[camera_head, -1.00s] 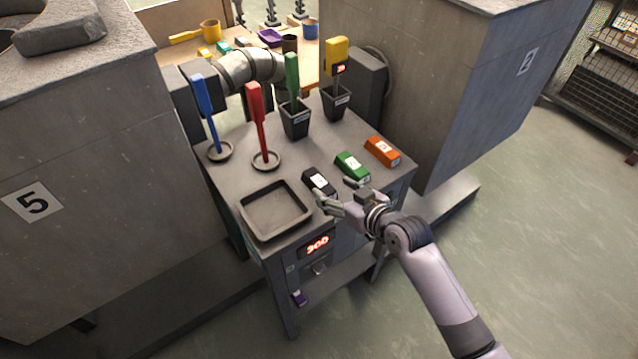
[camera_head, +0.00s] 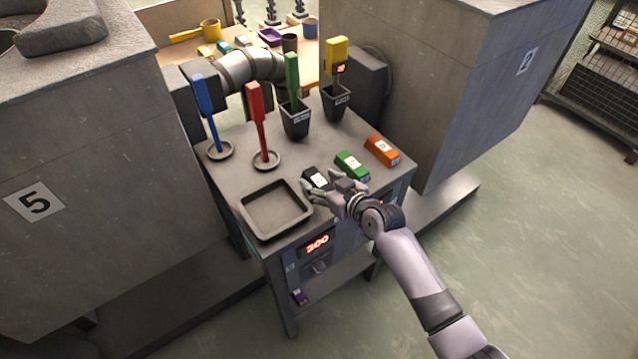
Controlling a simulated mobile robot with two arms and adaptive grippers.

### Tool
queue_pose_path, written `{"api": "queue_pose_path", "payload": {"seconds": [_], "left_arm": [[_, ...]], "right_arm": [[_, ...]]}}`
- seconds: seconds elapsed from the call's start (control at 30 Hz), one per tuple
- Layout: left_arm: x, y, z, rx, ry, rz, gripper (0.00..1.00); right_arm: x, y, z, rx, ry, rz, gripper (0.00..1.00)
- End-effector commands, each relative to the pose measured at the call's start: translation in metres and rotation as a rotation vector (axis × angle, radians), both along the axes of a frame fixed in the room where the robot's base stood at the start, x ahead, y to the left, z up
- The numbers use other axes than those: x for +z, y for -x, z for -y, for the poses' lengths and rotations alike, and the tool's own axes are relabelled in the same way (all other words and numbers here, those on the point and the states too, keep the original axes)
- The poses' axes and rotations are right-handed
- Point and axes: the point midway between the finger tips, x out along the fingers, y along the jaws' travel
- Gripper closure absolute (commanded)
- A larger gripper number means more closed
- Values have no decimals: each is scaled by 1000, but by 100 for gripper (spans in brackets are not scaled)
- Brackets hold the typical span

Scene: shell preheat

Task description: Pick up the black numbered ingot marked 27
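The black ingot (camera_head: 316,177) with a white label lies on the grey machine table, right of the square tray; its number is too small to read. My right gripper (camera_head: 336,184) is at the ingot's near end, its fingers spread to either side. It looks open, and its fingers and palm hide part of the ingot. I cannot tell whether they touch it. My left gripper is not in view.
A green ingot (camera_head: 351,165) and an orange ingot (camera_head: 382,150) lie to the right. An empty square tray (camera_head: 275,233) is at left. Blue (camera_head: 207,114) and red (camera_head: 257,117) handled tools stand in round dishes; black cups (camera_head: 296,123) stand behind.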

Motion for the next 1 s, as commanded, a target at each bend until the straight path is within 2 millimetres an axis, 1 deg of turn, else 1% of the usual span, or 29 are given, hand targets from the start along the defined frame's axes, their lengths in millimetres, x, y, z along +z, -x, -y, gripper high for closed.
{"api": "queue_pose_path", "payload": {"seconds": [0.03,0.07,0.8,0.83,1.0], "left_arm": [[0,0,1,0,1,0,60],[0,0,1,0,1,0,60],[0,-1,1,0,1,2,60],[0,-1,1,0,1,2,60],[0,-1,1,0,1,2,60]], "right_arm": [[0,0,0,0,0,0,47],[0,0,0,0,0,0,49],[0,0,1,-1,0,0,99],[0,0,1,-1,0,0,100],[2,-1,0,-1,-1,4,100]]}}
